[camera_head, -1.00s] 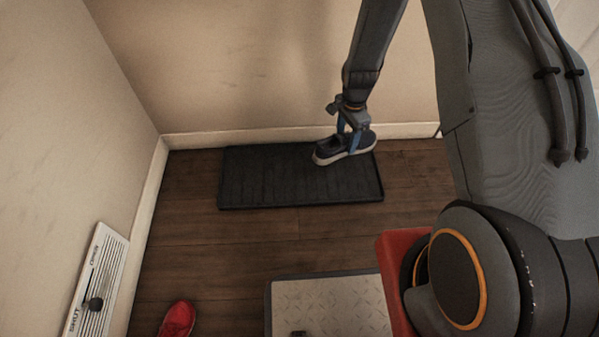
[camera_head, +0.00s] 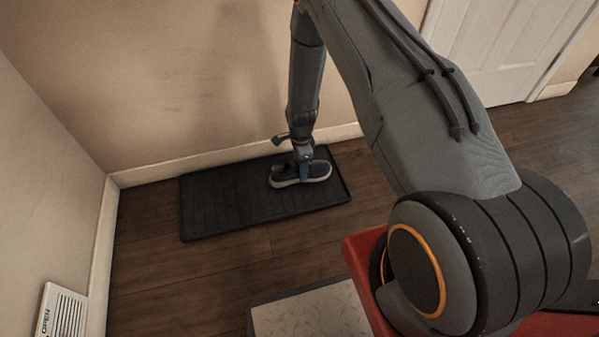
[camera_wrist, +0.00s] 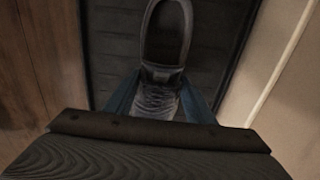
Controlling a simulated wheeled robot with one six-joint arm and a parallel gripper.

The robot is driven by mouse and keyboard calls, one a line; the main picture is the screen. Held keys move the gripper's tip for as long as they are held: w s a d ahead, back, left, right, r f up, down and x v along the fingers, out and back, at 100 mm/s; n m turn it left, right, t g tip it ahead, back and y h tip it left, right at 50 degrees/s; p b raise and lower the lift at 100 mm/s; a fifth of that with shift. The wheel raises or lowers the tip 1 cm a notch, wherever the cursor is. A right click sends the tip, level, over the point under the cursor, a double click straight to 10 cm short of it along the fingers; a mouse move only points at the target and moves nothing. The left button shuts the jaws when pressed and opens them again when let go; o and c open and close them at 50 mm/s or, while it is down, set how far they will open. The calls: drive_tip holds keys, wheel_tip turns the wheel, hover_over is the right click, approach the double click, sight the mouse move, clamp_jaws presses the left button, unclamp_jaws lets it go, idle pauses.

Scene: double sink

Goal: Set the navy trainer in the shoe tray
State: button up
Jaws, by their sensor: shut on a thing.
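The navy trainer (camera_head: 285,176), dark blue with a pale sole, is over the right part of the black shoe tray (camera_head: 215,208), inside its rim as seen from the head camera. Its sole looks level and at or very near the tray floor; I cannot tell whether it touches. My gripper (camera_head: 304,172) comes down from above and is shut on the trainer. In the wrist view the blue fingers flank the laced front of the trainer (camera_wrist: 157,100), with its dark opening beyond, and the ribbed tray (camera_wrist: 108,45) lies behind it.
The tray lies on a dark wood floor close to the back wall's skirting (camera_head: 235,156). A floor-level vent (camera_head: 62,314) is on the left wall. A metal-topped platform (camera_head: 312,312) is in front. The tray's left half is bare.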

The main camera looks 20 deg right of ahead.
drive_tip(key=shift+f, duration=1.05)
drive_tip(key=shift+f+b, duration=0.15)
drive_tip(key=shift+b, duration=0.2)
drive_tip(key=o, duration=1.3)
